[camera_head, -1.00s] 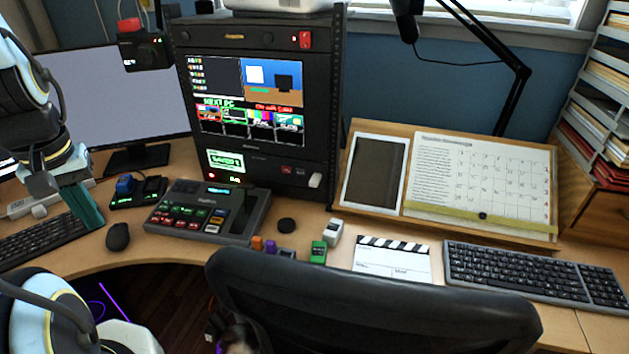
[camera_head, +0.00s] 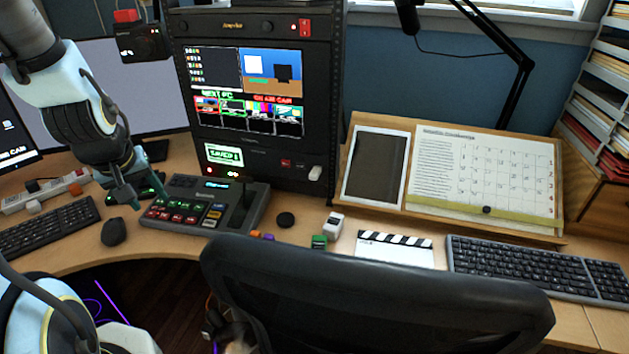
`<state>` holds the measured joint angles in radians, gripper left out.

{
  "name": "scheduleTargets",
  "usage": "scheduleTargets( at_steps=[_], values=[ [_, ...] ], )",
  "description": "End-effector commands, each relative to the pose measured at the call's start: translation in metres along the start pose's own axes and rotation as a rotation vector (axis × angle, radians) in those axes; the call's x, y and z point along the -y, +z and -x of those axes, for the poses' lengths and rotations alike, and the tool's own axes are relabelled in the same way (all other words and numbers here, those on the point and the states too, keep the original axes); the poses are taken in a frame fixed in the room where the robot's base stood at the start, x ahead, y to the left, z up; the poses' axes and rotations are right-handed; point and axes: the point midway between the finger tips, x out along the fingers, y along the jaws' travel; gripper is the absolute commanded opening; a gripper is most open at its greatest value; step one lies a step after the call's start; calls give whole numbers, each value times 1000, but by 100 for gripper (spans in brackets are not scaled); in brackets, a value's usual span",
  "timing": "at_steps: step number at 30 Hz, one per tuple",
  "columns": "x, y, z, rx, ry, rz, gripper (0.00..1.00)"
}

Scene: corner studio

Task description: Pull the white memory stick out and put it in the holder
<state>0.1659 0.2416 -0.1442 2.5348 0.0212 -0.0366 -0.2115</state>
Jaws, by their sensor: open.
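The white memory stick (camera_head: 315,173) sticks out of the lower right of the black rack's front panel. My gripper (camera_head: 136,198) is open and empty, pointing down over the left end of the grey button console, well to the left of the stick. Orange (camera_head: 255,234), purple (camera_head: 268,237) and green (camera_head: 319,241) small pieces stand at the desk's front edge, partly hidden by the chair. I cannot tell whether they sit in the holder. A white block (camera_head: 333,222) stands behind the green piece.
The button console (camera_head: 207,205) with its upright lever stands before the rack (camera_head: 250,150). A black puck (camera_head: 286,219) lies right of it. The chair back (camera_head: 370,300) blocks the front. A clapperboard (camera_head: 395,248), keyboard (camera_head: 535,268) and sloped stand (camera_head: 480,228) are at the right.

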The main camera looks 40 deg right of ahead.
Motion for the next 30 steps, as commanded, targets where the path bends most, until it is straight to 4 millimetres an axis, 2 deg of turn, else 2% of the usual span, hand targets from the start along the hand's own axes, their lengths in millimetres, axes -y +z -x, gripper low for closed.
scheduleTargets(
  at_steps=[1, 6, 13, 18, 21, 24, 30],
  values=[
    [-17, 1, -25, -30, 37, 3, 60],
    [-82, -4, -74, -154, 196, 50, 60],
    [-177, 9, -119, -272, 483, 188, 60],
    [-240, 30, -132, -319, 722, 344, 60],
    [-269, 44, -134, -330, 858, 458, 60],
    [-290, 55, -131, -334, 980, 570, 60],
    [-309, 70, -123, -334, 1139, 738, 60]
  ],
)
